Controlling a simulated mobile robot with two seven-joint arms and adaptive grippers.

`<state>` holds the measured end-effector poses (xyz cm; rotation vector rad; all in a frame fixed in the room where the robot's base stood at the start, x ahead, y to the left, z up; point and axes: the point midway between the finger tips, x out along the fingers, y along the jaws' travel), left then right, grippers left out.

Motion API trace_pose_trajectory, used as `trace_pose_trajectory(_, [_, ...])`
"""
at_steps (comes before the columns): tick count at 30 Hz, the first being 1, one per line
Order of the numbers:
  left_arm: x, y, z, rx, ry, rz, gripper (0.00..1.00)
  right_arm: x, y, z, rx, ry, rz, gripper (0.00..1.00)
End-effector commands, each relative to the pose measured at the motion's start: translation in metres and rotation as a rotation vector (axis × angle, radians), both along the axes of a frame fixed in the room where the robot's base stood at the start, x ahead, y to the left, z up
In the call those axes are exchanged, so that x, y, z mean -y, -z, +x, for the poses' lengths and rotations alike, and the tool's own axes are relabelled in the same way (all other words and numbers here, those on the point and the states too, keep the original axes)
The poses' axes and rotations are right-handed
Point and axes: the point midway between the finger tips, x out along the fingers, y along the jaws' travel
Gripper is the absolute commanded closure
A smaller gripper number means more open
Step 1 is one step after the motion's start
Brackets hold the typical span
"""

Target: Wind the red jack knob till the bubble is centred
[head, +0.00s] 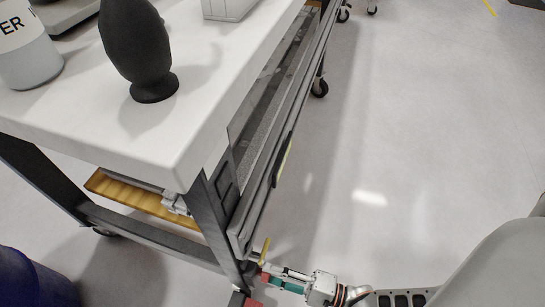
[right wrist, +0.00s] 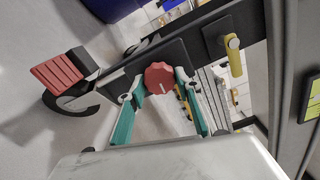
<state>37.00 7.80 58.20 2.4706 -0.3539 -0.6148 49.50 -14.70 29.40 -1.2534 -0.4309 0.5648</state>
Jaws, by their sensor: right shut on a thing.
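The red jack knob (right wrist: 159,77) shows in the right wrist view, round and ridged, with a pale mark on its face, in front of a dark plate. My right gripper (right wrist: 160,82) has its teal fingers on either side of the knob, tips closed on its rim. In the head view the right gripper (head: 270,277) is low beside the cart's near corner leg, and the knob is hard to make out there. I cannot make out a bubble in either view. My left gripper is not in view.
A yellow handle (right wrist: 233,55) sticks out right of the knob. A ribbed red pedal (right wrist: 57,72) is at the left. A long rail (head: 270,165) with a yellow-green strip runs along the cart's side. The white cart top (head: 200,80) holds a dark egg-shaped object (head: 137,45). Floor at right is clear.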

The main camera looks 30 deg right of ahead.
Motion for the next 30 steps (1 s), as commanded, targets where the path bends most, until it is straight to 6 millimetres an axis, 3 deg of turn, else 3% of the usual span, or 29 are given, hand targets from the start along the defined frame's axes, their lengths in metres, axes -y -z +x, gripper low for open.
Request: trace_pose_trajectory(30, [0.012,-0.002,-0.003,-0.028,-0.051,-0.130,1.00,-0.002,0.001,0.001,-0.532,-0.001,0.684,0.88])
